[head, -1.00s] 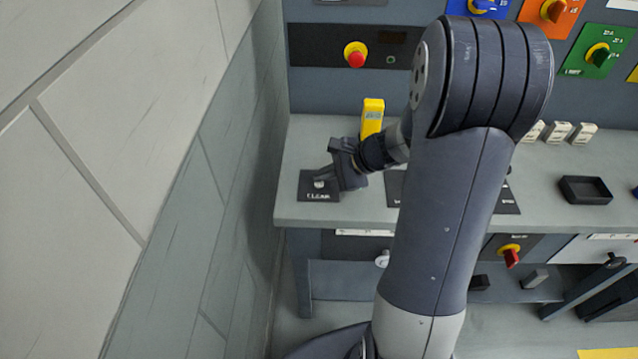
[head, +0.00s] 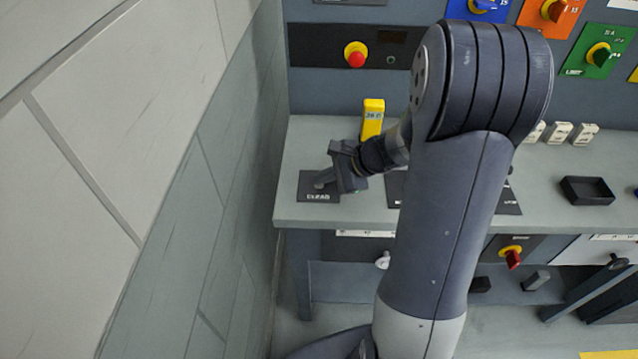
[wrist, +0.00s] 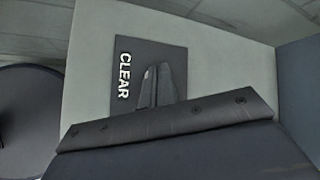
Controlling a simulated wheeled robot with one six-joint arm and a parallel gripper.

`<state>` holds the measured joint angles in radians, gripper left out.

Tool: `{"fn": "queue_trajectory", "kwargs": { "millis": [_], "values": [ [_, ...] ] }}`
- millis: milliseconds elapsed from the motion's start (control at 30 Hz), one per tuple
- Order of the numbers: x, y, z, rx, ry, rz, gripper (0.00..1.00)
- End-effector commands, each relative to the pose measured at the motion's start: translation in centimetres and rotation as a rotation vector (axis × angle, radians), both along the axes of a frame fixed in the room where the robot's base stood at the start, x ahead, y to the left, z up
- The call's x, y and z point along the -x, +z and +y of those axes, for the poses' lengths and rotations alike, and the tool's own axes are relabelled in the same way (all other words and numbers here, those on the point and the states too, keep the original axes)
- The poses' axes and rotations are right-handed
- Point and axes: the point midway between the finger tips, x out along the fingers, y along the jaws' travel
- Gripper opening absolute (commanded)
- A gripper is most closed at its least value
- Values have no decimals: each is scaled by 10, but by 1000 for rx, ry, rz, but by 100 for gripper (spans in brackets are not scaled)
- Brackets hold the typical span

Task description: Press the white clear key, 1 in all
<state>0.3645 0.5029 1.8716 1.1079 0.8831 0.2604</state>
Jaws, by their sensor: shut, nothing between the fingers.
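The dark plate (head: 308,194) lettered CLEAR lies at the left front of the grey bench; it also shows in the wrist view (wrist: 168,51). My gripper (head: 321,183) is shut and empty, its fingertips down over the middle of this plate. In the wrist view the fingers (wrist: 155,76) cover the plate's centre beside the lettering. The white clear key is hidden behind the fingertips; only a small pale spot shows by them in the wrist view. Whether the fingertips touch the key or have pushed it down cannot be told.
A yellow block (head: 373,118) stands just behind my gripper. More dark plates are partly hidden by my arm. A black tray (head: 587,191) and several white blocks stand to the right. A panel with a red button (head: 356,57) rises behind; a wall (head: 215,200) runs along the left.

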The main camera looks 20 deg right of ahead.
Motion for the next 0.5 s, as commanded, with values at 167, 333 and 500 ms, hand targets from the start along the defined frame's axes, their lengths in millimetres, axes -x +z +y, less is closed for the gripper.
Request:
{"fn": "queue_trajectory", "kwargs": {
  "millis": [167,333,500],
  "values": [
    [0,0,0,0,1,1,0],
    [0,1,0,0,1,1,0],
    [0,10,0,1,1,0,0]
  ]
}}
